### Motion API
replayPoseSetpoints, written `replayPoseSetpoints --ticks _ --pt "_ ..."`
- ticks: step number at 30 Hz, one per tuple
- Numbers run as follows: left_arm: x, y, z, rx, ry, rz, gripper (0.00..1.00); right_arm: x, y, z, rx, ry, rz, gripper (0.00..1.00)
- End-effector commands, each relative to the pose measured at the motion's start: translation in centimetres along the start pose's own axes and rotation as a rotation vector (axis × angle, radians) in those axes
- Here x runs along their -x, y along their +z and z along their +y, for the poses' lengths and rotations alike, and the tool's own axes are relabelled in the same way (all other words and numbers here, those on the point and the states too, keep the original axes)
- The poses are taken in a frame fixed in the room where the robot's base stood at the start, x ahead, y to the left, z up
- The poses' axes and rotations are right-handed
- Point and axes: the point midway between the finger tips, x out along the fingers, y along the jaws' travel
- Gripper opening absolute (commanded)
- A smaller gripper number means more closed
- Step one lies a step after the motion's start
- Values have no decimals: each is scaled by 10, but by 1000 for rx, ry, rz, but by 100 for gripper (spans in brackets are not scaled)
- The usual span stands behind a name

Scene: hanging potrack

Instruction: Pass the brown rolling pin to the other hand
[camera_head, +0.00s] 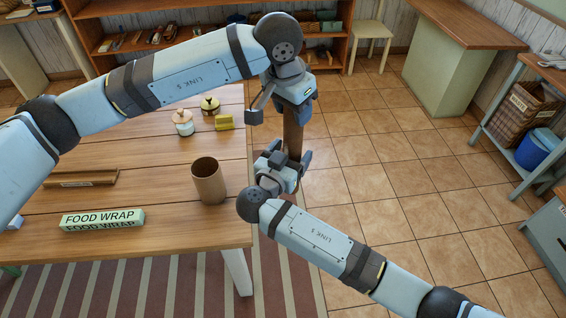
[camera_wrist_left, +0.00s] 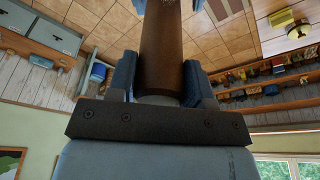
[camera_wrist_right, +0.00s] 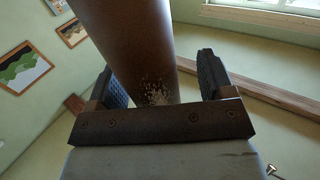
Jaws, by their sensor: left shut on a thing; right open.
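The brown rolling pin (camera_head: 293,134) stands roughly upright in the air, just past the table's right edge. My left gripper (camera_head: 294,100) is shut on its upper part. In the left wrist view the pin (camera_wrist_left: 161,55) runs between the two fingers (camera_wrist_left: 160,82). My right gripper (camera_head: 287,158) is at its lower part, with its fingers open. In the right wrist view the pin (camera_wrist_right: 135,40) passes between the spread fingers (camera_wrist_right: 162,82), with a gap to the right finger. The pin's lower end is hidden behind my right gripper in the head view.
The wooden table (camera_head: 130,225) holds a brown cylinder (camera_head: 208,182), a food wrap box (camera_head: 102,219), a yellow block (camera_head: 224,122) and two small lidded jars (camera_head: 184,123). A shelf (camera_head: 330,60) stands at the back. The tiled floor (camera_head: 400,170) to the right is clear.

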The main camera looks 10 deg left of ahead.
Motion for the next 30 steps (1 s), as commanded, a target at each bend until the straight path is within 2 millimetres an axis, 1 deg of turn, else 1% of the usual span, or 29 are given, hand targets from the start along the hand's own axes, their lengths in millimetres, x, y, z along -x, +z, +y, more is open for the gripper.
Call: replayPoseSetpoints --ticks 3,11,14,15,17,18,19,20,21,23,24,25,30 --pt "0 0 0 0 0 1 4 -6 0 0 1 0 0 75" --pt "0 0 0 0 0 1 4 -6 0 0 0 0 -1 75" --pt "0 0 0 0 0 1 4 -6 0 0 0 0 -1 54" --pt "0 0 0 0 0 1 4 -6 0 0 0 0 -1 45" --pt "1 0 0 0 1 1 4 -6 0 0 0 -1 -1 31" --pt "1 0 1 -1 1 1 4 -6 0 0 0 -1 -1 22" --pt "1 0 1 -1 2 1 4 -6 0 0 0 -2 -1 15" --pt "1 0 1 -2 2 2 4 -6 0 -1 0 -2 -1 13" --pt "1 0 2 -2 3 2 51 -6 -1 -1 -1 -3 0 13" --pt "1 0 2 -2 3 2 65 -6 -1 -1 -1 -3 0 13" --pt "1 0 2 -2 3 2 74 -6 -1 -1 -1 -3 0 13" --pt "1 0 1 -2 3 2 76 -6 -1 -1 -1 -3 0 13" --pt "0 0 1 -1 1 1 76 -6 -1 0 -1 -1 0 13"
